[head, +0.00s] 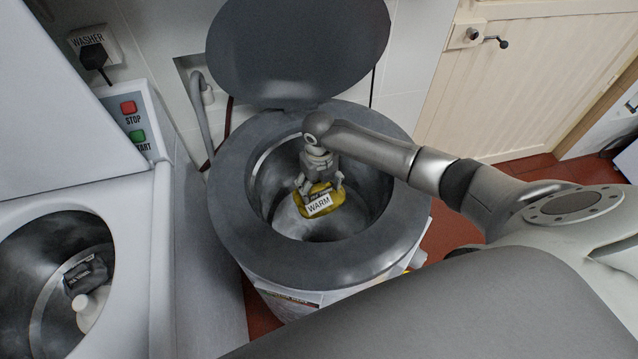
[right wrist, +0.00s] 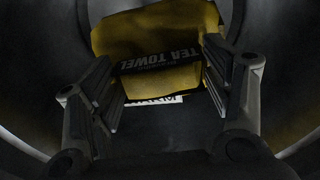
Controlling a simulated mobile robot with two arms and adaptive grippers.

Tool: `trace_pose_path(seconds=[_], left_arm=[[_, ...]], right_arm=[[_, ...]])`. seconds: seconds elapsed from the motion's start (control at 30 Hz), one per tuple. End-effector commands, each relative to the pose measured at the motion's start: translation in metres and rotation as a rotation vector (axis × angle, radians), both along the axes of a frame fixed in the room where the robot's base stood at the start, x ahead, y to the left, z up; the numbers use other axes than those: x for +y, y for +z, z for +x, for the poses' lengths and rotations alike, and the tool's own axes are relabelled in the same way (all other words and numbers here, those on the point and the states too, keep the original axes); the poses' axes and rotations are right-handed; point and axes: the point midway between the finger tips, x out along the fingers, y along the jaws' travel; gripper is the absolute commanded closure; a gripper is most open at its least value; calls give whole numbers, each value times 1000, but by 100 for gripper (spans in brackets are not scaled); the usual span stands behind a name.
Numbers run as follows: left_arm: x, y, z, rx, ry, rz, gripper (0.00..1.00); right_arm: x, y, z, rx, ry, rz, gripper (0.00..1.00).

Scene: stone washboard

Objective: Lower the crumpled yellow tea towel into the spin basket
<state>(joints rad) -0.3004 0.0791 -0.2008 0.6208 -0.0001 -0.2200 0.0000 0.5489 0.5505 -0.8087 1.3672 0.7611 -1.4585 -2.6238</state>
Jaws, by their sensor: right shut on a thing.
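The yellow tea towel (head: 324,204) is crumpled and shows inside the spin basket's opening in the head view. My right gripper (head: 319,188) reaches down through the opening and is shut on the towel. In the right wrist view the towel (right wrist: 150,35) sits between the two fingers, with a dark band reading "TEA TOWEL". A white label reading "WARM" lies across the towel in the head view. The spin basket (head: 374,190) is a round metal drum with its lid (head: 295,50) raised. I cannot tell whether the towel touches the basket floor. My left gripper is not in view.
A cream door (head: 530,80) is at the back right. The wide dark rim (head: 240,240) surrounds my right gripper.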

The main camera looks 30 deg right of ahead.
Motion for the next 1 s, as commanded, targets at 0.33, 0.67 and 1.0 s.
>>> trace_pose_path(seconds=[0.33, 0.67, 1.0], left_arm=[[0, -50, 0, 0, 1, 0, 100], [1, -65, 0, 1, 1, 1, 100], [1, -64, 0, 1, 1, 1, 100]], right_arm=[[0, -52, 0, -1, -1, 0, 58], [0, -69, 0, -1, 0, 0, 58], [0, -68, 0, -1, 0, 0, 21]])
